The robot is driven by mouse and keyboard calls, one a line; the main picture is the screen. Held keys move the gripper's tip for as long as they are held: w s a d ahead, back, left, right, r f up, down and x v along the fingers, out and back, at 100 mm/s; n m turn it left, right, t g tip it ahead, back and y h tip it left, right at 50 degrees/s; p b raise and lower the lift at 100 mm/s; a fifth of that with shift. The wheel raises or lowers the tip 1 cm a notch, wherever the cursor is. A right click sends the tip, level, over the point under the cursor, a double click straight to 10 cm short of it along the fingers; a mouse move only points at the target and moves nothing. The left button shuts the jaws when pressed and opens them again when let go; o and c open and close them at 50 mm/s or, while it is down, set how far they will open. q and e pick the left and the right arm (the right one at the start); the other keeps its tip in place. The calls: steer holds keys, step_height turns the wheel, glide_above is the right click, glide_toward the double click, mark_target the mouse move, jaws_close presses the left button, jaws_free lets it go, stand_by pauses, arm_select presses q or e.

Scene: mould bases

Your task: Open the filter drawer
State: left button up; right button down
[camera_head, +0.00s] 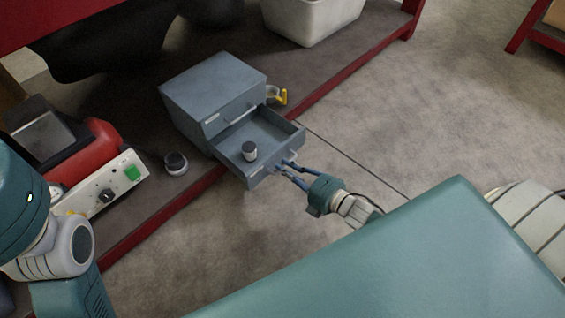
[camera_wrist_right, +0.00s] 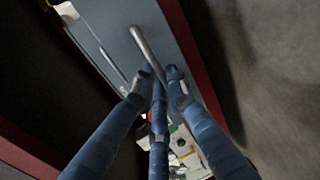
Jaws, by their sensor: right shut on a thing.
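A grey two-drawer cabinet (camera_head: 213,88) stands on the dark shelf. Its lower drawer (camera_head: 270,133) is pulled out towards me, and a small jar (camera_head: 249,151) stands inside. The upper drawer is closed, with a metal handle (camera_head: 241,115) on its front. My right gripper (camera_head: 283,168) is at the lower drawer's front, its blue fingers shut on that drawer's handle (camera_head: 290,157). In the right wrist view the metal handle (camera_wrist_right: 148,50) runs up from between the fingertips (camera_wrist_right: 160,80). My left gripper is not in view; only parts of my left arm show.
A red and white device (camera_head: 107,175) with a green button stands left of the cabinet. A small jar (camera_head: 176,162) is between them. A yellow-handled item (camera_head: 281,96) sits beside the cabinet's right side. A white bin (camera_head: 310,20) stands behind. The floor in front of the shelf is clear.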

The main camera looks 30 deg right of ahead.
steer(key=shift+f, duration=0.1)
steer(key=c, duration=1.7)
jaws_free()
steer(key=shift+c, duration=0.2)
steer(key=v, duration=1.2)
steer(key=shift+a, duration=0.1)
